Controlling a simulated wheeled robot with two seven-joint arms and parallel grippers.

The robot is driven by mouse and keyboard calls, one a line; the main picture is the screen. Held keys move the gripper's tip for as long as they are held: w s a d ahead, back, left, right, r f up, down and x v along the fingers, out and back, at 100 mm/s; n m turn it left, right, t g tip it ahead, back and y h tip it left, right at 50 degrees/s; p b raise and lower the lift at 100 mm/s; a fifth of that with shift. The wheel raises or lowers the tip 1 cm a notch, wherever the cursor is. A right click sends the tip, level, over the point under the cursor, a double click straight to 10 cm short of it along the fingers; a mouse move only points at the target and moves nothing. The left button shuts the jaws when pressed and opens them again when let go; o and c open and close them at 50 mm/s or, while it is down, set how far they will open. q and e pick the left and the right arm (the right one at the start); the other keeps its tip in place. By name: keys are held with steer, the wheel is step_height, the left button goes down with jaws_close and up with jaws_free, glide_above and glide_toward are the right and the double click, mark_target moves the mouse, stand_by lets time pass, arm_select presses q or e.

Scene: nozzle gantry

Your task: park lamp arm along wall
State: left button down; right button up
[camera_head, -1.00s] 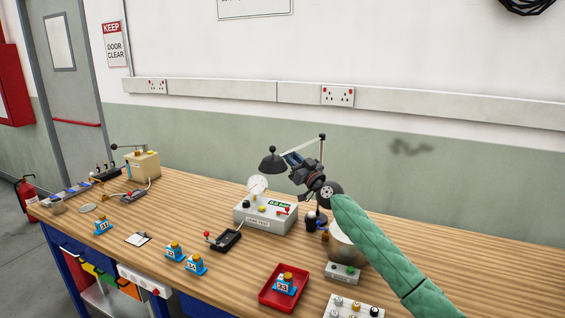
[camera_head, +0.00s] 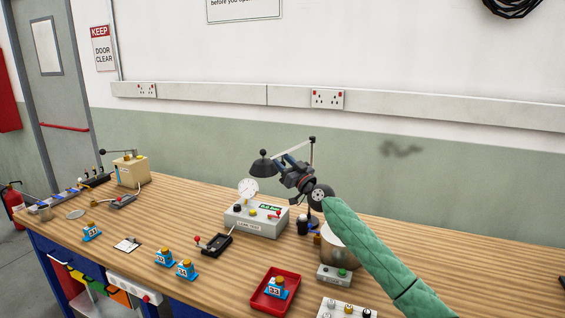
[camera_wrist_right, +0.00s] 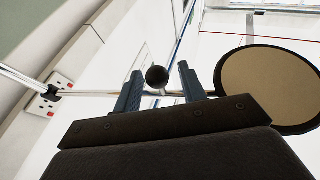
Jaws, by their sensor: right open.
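The lamp has a dark shade (camera_head: 263,168), a thin arm, and a post (camera_head: 313,155) standing near the back edge of the bench. Its arm runs left from the post top to the shade. My right gripper (camera_head: 282,160) is at the lamp arm, between shade and post. In the right wrist view its open fingers (camera_wrist_right: 160,70) stand either side of a dark ball knob (camera_wrist_right: 157,76) by the lamp's rod (camera_wrist_right: 105,94). I cannot tell whether they touch it. The round shade (camera_wrist_right: 268,90) shows to the right there. My left gripper is out of view.
The grey leak-test box (camera_head: 256,222) with its gauge stands below and left of my gripper. A metal bowl (camera_head: 335,245) is partly behind my right arm. A red tray (camera_head: 262,299) holds a blue fixture. The wall with its socket trunking (camera_head: 420,104) runs behind the bench.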

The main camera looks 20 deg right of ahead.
steer(key=shift+s+f, duration=0.1)
steer(key=shift+s+d+f, duration=0.25)
steer(key=shift+s+f, duration=0.05)
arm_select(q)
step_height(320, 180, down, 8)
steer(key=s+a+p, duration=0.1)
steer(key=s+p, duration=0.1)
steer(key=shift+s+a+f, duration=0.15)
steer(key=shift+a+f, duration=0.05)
arm_select(e)
steer(key=s+d, duration=0.4)
steer(key=s, duration=0.7)
steer(key=shift+d, duration=0.35)
steer(key=shift+s, duration=0.1)
steer(key=shift+c, duration=0.4)
